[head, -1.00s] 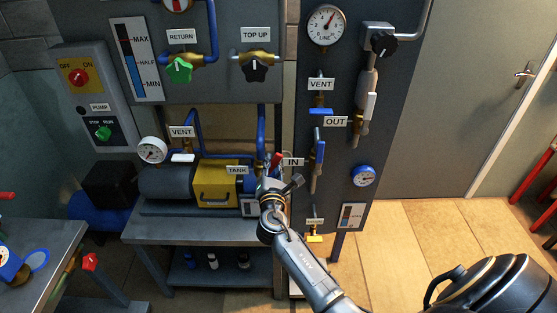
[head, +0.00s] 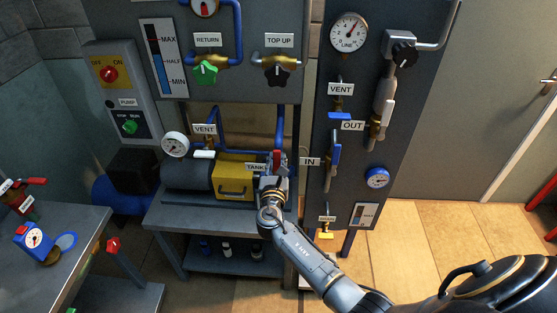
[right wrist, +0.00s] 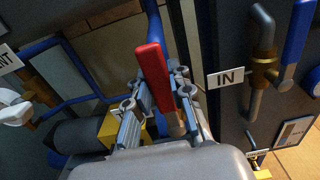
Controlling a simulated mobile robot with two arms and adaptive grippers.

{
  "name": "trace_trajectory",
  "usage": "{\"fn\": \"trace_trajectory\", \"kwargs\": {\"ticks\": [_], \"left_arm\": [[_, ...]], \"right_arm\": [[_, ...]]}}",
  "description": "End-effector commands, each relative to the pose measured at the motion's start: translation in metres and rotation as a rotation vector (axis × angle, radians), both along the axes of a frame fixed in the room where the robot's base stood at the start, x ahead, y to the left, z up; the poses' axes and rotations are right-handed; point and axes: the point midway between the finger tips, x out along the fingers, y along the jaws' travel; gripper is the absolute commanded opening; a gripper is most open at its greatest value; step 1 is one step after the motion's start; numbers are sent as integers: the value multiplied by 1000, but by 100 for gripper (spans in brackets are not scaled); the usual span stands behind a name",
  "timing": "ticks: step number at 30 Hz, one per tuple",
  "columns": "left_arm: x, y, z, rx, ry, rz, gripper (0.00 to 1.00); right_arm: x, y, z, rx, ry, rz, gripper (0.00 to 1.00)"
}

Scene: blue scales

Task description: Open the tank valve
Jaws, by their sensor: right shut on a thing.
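The tank valve shows by its red lever handle (head: 276,158), beside the TANK label (head: 256,167) at the right end of the yellow-banded tank. In the right wrist view the red handle (right wrist: 152,72) stands nearly upright, leaning slightly left. My right gripper (head: 273,176) is at the handle. In the right wrist view its fingers (right wrist: 160,88) lie on both sides of the handle and are shut on it. The valve body is mostly hidden behind the gripper. My left gripper is not in view.
The IN valve with a blue lever (head: 335,154) is close on the right. A white-handled vent valve (head: 204,154) and a gauge (head: 175,145) are on the left. A side table (head: 60,265) carries small items at lower left. Tiled floor is free at right.

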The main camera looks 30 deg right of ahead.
Motion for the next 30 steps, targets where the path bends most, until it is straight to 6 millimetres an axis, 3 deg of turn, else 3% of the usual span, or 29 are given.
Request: {"fn": "trace_trajectory", "kwargs": {"ticks": [10, 11, 14, 25, 30], "left_arm": [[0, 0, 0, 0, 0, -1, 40], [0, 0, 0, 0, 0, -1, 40], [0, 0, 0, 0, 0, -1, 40], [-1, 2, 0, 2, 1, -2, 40], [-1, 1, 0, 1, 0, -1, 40]], "right_arm": [[1, -1, 3, -13, 1, 0, 0], [1, -1, 3, -13, 1, 0, 25], [1, 0, 2, -11, 1, 1, 45], [-3, 2, 0, -6, 1, 1, 45], [-23, 15, -1, -4, 3, 3, 45]]}}
